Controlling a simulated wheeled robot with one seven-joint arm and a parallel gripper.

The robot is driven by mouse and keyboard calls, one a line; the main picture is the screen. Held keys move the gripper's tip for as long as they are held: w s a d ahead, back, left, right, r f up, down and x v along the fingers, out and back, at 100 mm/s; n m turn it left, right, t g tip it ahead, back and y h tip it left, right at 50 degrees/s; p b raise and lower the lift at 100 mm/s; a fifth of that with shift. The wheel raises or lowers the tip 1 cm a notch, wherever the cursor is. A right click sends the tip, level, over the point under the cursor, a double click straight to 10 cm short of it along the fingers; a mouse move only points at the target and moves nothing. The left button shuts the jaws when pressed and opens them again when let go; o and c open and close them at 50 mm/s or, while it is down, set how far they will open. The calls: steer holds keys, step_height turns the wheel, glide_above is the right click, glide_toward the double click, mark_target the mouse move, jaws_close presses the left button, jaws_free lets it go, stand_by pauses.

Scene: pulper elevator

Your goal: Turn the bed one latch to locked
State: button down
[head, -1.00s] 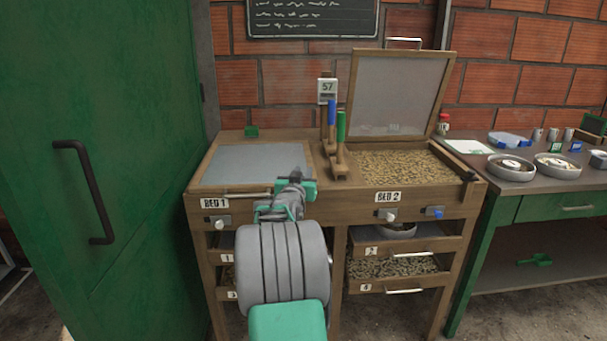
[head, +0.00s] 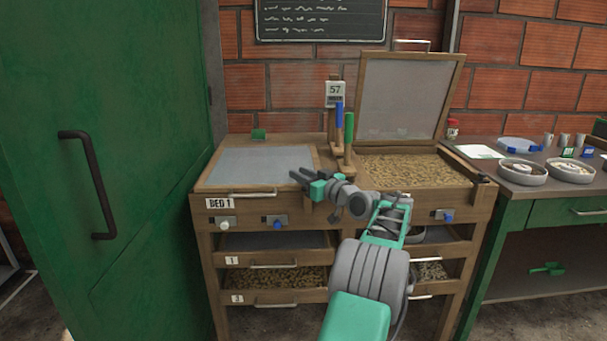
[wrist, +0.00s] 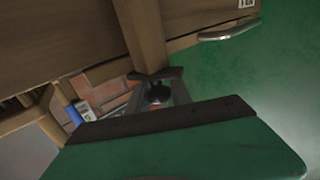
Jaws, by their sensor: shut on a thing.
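My gripper (head: 303,178) is above the front right part of bed one, its dark fingers pointing left. It also shows in the wrist view (wrist: 156,80), shut on a small dark part, which I take to be the bed one latch (wrist: 158,94). The fingers hide most of it, and I cannot tell its turn angle. The bed one lid (head: 255,165) lies flat and shut, with a front handle (head: 252,194). The BED 1 label (head: 219,203) is on the front left. Below are a white knob (head: 225,225) and a blue knob (head: 278,222).
The bed two lid (head: 405,98) stands raised over a bed of beans (head: 400,170). Blue (head: 339,115) and green (head: 349,127) levers rise between the beds. A green door (head: 110,170) is close on the left; a side table (head: 515,205) is on the right.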

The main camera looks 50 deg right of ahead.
steer(key=shift+a+r+n+y+p, duration=0.15)
steer(key=shift+n+y+p, duration=0.45)
steer(key=shift+y+p, duration=0.4)
steer(key=shift+a+f+n+y+p, duration=0.1)
steer(key=shift+n+y+p, duration=0.5)
steer(key=shift+y+p, duration=0.35)
steer(key=shift+p, duration=0.3)
steer(key=shift+a+n+y, duration=0.2)
steer(key=shift+n+y, duration=0.2)
steer(key=shift+y, duration=0.15)
steer(key=c, duration=1.2)
jaws_free()
steer(key=shift+w, duration=0.1)
steer(key=shift+c, duration=0.2)
steer(key=shift+p, duration=0.3)
